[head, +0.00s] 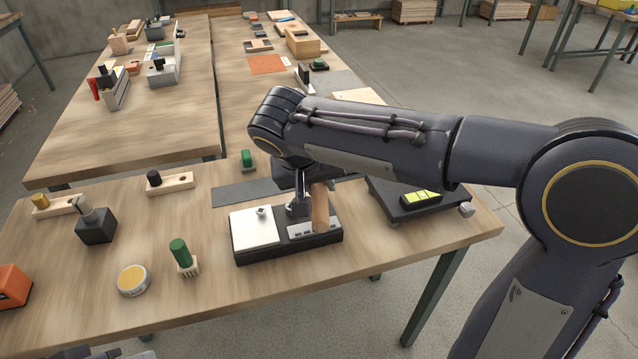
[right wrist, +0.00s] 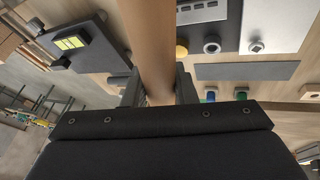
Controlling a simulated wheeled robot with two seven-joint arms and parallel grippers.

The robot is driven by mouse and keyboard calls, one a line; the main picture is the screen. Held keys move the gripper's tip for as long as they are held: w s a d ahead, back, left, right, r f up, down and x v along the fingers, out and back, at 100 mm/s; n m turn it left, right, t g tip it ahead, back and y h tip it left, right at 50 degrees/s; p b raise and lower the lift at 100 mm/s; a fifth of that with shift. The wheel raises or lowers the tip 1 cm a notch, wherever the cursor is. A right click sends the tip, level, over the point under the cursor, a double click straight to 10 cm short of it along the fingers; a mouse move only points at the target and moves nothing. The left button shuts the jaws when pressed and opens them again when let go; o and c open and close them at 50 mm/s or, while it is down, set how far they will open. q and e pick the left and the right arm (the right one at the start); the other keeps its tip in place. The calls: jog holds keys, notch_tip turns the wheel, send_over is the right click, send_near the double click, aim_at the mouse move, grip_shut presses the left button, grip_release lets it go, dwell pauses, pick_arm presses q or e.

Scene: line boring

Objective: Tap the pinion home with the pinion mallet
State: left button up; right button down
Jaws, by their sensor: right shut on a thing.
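My right gripper (head: 303,200) is shut on an upright wooden bar (head: 319,208), which looks like the handle of the pinion mallet. The bar also runs between the fingers in the right wrist view (right wrist: 153,45) and leaves the top of that picture, so I cannot make out a mallet head. A small metal piece (head: 262,211), perhaps the pinion, sits on the white plate, left of the bar. Only dark parts of my left gripper (head: 90,352) show at the bottom edge.
A dark plate with a black-and-yellow device (head: 421,198) lies right of the base. A green-handled tool (head: 181,253), a round yellow-topped tin (head: 133,280) and a black block (head: 97,227) stand left.

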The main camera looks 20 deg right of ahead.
notch_tip(320, 180, down, 10)
jog(key=b, duration=0.9)
jog(key=shift+f, duration=0.1)
jog(key=shift+r+p, duration=0.9)
jog(key=shift+r, duration=0.2)
notch_tip(320, 180, up, 5)
jog(key=p, duration=0.4)
jog(key=shift+f, duration=0.2)
jog(key=shift+r, duration=0.15)
notch_tip(320, 180, up, 6)
jog(key=p, duration=0.4)
jog(key=shift+p, duration=0.4)
